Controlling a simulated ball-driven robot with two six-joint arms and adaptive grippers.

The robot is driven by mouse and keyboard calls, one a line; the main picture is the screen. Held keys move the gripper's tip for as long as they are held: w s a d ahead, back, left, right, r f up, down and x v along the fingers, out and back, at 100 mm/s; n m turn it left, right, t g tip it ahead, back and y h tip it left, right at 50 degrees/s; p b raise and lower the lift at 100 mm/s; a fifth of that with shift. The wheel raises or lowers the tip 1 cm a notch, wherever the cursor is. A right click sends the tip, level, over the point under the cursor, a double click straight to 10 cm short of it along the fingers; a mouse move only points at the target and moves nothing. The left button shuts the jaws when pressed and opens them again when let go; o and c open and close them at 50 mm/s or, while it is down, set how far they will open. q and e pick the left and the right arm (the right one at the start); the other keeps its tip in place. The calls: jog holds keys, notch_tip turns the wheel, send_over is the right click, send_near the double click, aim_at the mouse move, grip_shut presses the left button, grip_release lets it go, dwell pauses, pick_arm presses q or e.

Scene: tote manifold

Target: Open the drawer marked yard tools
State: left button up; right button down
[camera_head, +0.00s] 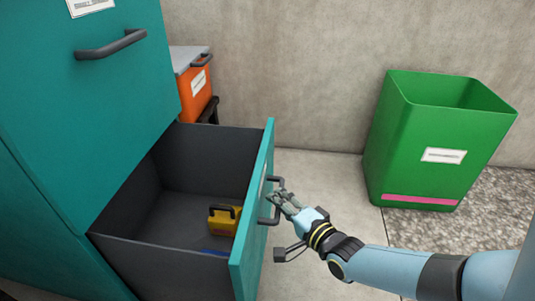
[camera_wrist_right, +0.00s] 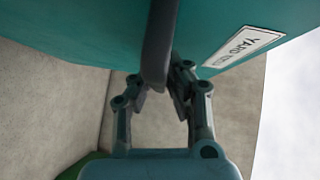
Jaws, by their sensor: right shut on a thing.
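The teal drawer (camera_head: 251,225) stands pulled out from the teal cabinet (camera_head: 95,120) in the head view. Its label, reading "YARD" with a second word too blurred to read, shows in the right wrist view (camera_wrist_right: 243,46). A dark bar handle (camera_head: 271,200) is on its front and also shows in the right wrist view (camera_wrist_right: 160,40). My right gripper (camera_head: 280,197) is shut on this handle; its fingers are on both sides of the bar in the right wrist view (camera_wrist_right: 164,90). A yellow object (camera_head: 224,220) lies inside the drawer. My left gripper is out of view.
An upper cabinet front with its own dark handle (camera_head: 111,44) is closed above the drawer. A green bin (camera_head: 420,150) stands at the right by the wall. An orange box (camera_head: 195,92) sits behind the cabinet. Pale floor is clear between drawer and bin.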

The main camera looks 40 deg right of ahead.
jog(key=shift+s+d+f, duration=0.1)
jog(key=shift+s+f, duration=0.2)
jog(key=c, duration=1.6)
grip_release()
jog(key=shift+o, duration=1.3)
jog(key=shift+w+r, duration=0.1)
jog(key=shift+r, duration=0.05)
jog(key=s+a+r, duration=0.1)
jog(key=s, duration=1)
jog(key=shift+s+a+r, duration=0.3)
jog(key=shift+s+r, duration=0.05)
